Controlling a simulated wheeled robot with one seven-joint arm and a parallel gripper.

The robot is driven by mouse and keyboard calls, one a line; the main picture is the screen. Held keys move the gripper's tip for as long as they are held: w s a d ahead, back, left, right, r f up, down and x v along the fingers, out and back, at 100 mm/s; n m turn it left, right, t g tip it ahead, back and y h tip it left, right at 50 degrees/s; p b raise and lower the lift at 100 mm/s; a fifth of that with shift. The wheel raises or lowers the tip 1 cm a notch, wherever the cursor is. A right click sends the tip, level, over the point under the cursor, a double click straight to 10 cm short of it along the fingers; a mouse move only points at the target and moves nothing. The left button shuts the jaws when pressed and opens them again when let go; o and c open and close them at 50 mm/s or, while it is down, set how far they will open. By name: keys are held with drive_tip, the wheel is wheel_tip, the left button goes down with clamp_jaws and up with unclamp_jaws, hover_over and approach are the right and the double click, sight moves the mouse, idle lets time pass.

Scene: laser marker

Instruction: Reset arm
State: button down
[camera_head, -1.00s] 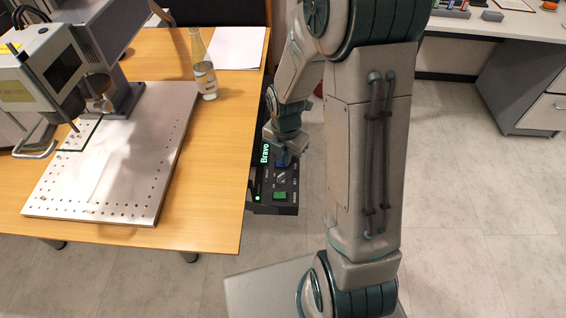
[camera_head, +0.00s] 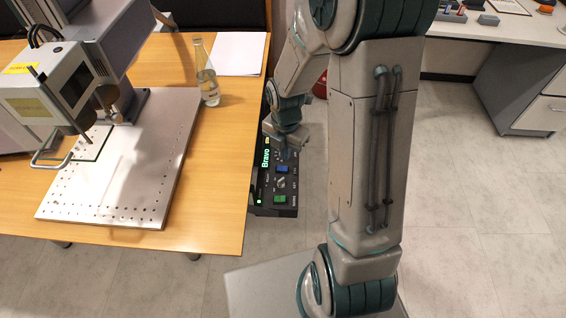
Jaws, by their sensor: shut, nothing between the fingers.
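My gripper (camera_head: 285,142) hangs from my folded arm beside the right edge of the wooden table, above the far part of a black control box. The fingers are small and partly blurred against the dark box; they look shut and hold nothing. The black control box (camera_head: 286,211) has a glowing "Bravo" label, a blue button (camera_head: 282,169), a knob (camera_head: 281,183) and a green switch (camera_head: 280,199). My gripper is apart from the blue button, which shows clear below it.
The laser marker (camera_head: 60,95) stands over a perforated metal plate (camera_head: 140,190) on the table (camera_head: 215,215). A glass bottle (camera_head: 208,85) and white paper (camera_head: 238,53) stand and lie near the table's right side. A desk (camera_head: 480,28) is at the back right. The floor between is clear.

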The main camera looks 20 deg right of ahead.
drive_tip(key=shift+r+p, duration=0.45)
drive_tip(key=shift+r, duration=0.35)
drive_tip(key=s+r+m+t+p, duration=0.1)
drive_tip(key=s+r+m+p, duration=0.1)
drive_tip(key=s+r+m, duration=0.5)
drive_tip(key=s+r+m+t+p, duration=0.1)
drive_tip(key=s+r+m+p, duration=0.2)
drive_tip(key=r+m, duration=1.3)
drive_tip(key=s+m, duration=0.3)
drive_tip(key=shift+s+r+m+t, duration=0.3)
drive_tip(key=shift+s+t, duration=0.05)
drive_tip(key=shift+t, duration=0.05)
